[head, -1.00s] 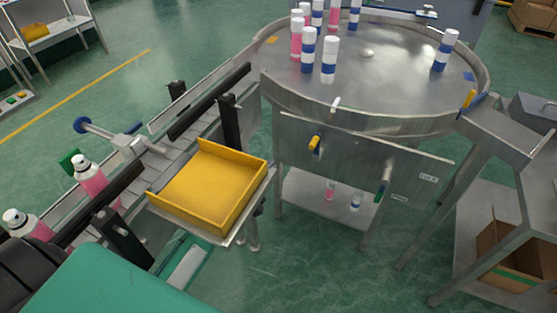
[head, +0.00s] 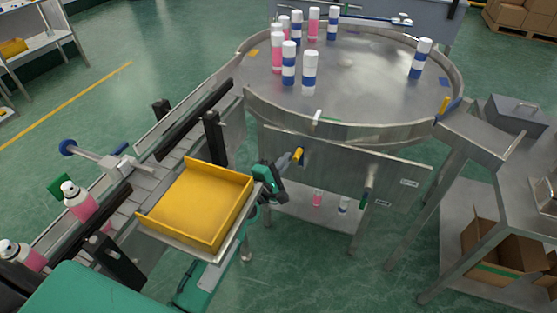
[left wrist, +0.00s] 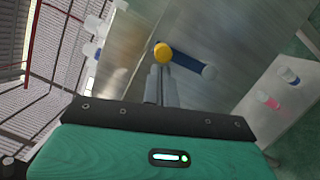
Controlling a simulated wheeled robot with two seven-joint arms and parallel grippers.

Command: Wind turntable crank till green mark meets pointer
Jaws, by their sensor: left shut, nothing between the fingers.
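The turntable (head: 350,85) is a round steel table carrying several white-capped pink or blue-banded cans. A small white tab (head: 316,118), perhaps the pointer, sits at its front rim. Orange (head: 252,53) and blue (head: 442,82) marks show on its top; I cannot make out a green mark there. The crank's yellow knob (head: 299,155) stands out from the front panel; the left wrist view shows the yellow knob (left wrist: 163,52) on a blue arm (left wrist: 190,66). My left gripper (head: 288,161) is shut and empty, its fingertips close to the knob; contact is unclear. My right gripper is out of view.
A yellow tray (head: 250,190) stands left of my left gripper, beside a conveyor (head: 148,180) with pink cans. Steel benches and cardboard boxes (head: 500,245) are at the right.

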